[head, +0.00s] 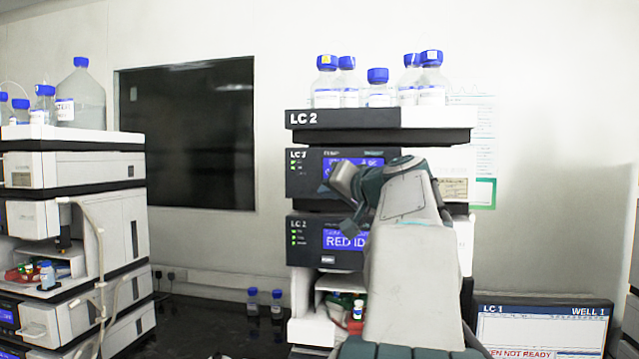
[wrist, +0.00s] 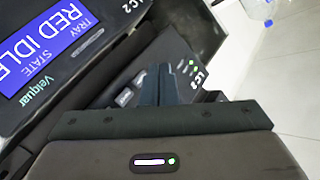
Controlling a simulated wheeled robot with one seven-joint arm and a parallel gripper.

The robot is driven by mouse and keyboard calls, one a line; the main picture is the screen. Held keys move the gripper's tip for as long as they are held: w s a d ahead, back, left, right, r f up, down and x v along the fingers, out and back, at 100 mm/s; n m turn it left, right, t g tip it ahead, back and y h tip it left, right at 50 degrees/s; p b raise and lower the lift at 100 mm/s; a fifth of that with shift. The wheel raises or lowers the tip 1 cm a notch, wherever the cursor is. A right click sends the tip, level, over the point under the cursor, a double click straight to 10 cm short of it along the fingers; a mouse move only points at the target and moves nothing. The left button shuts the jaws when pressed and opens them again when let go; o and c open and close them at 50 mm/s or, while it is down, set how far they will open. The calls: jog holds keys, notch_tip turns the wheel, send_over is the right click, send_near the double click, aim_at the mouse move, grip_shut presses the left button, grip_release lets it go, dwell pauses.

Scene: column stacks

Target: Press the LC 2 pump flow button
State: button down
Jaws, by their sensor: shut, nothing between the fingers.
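The LC 2 stack (head: 306,180) stands in the middle of the head view. Its upper dark module has a blue display (head: 340,165), partly covered by my arm. The module below shows a blue display reading "RED ID" (head: 344,240), its right end hidden. In the wrist view, that "RED IDLE" display (wrist: 48,40) is at upper left. Another dark LC 2 panel (wrist: 180,55) with green lights and pale buttons (wrist: 125,97) lies behind my fingers. My gripper (wrist: 166,68) is shut and empty in front of this panel. Contact with a button cannot be told, and no flow label is readable.
Several blue-capped bottles (head: 378,88) stand on top of the stack. Another instrument stack (head: 70,190) is at the left. Two small bottles (head: 264,302) stand on the dark bench between. An LC 1 screen (head: 540,328) is at lower right.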

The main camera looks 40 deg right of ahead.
jog(key=shift+w+d, duration=0.7)
jog(key=shift+d, duration=0.15)
jog(key=shift+w+d, duration=0.1)
dwell(1.5)
jog(key=shift+w+d, duration=0.2)
jog(key=shift+w+d, duration=0.3)
dwell(0.8)
jog(key=shift+s+a, duration=0.1)
jog(key=shift+s+a+b, duration=0.3)
jog(key=shift+s+a, duration=0.15)
jog(key=shift+a, duration=0.05)
dwell(0.3)
